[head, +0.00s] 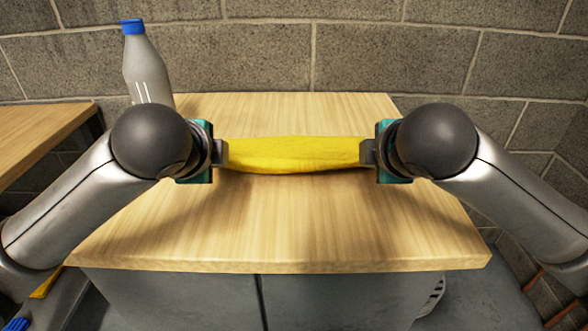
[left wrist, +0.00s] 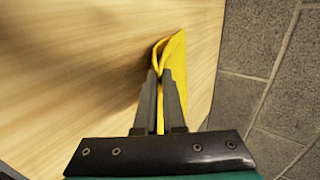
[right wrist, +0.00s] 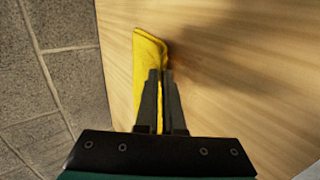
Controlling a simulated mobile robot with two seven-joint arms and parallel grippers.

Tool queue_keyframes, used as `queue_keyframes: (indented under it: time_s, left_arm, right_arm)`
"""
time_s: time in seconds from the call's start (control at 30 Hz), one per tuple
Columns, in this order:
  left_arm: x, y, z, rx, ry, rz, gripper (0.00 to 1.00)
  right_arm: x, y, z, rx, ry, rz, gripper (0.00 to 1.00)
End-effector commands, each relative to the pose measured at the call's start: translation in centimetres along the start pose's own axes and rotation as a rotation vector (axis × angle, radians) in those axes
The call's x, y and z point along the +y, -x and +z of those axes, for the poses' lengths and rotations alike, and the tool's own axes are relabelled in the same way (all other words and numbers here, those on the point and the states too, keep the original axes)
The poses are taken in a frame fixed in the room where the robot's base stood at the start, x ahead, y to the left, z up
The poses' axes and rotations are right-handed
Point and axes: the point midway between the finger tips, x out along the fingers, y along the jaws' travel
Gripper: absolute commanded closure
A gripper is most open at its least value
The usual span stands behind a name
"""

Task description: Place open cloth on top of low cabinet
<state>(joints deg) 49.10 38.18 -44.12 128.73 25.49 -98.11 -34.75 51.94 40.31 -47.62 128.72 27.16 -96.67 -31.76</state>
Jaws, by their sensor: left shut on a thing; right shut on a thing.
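A yellow cloth (head: 293,154) is stretched sideways between my two grippers over the low cabinet's wooden top (head: 280,240). My left gripper (head: 224,153) is shut on its left end, and my right gripper (head: 367,153) is shut on its right end. The cloth also shows between the fingers in the left wrist view (left wrist: 174,65) and in the right wrist view (right wrist: 149,60). It looks like a narrow, folded or bunched strip. I cannot tell whether its lower edge touches the wood. The cabinet has grey doors (head: 180,298) below.
A bottle with a blue cap (head: 146,65) stands at the back left, its base hidden by my left arm. A block wall (head: 370,60) is close behind the cabinet. Another wooden table (head: 40,135) is at the left. The cabinet top's front is clear.

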Motion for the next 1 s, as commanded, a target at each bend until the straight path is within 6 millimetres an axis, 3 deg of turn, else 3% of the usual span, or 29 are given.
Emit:
queue_keyframes:
  time_s: [0.1, 0.5, 0.53, 0.9, 1.0]
  left_arm:
    - [0.78, -0.16, 0.01, 0.0, 0.0, -0.041, 1.0]
    - [0.95, -0.1, 0.02, -0.001, 0.001, -0.069, 1.0]
    - [0.94, -0.1, 0.02, -0.001, 0.001, -0.069, 0.93]
    - [0.94, -0.11, 0.01, 0.0, 0.001, -0.068, 0.51]
    - [0.93, -0.1, 0.0, 0.0, 0.001, -0.068, 0.45]
  right_arm:
    - [-0.8, -0.16, 0.03, -0.001, 0.002, 0.04, 1.0]
    - [-0.96, -0.1, 0.01, 0.0, 0.0, 0.069, 1.0]
    - [-0.96, -0.1, 0.01, 0.0, 0.0, 0.068, 0.94]
    - [-0.96, -0.12, 0.0, 0.0, 0.0, 0.067, 0.52]
    - [-0.96, -0.11, 0.0, 0.0, 0.0, 0.067, 0.45]
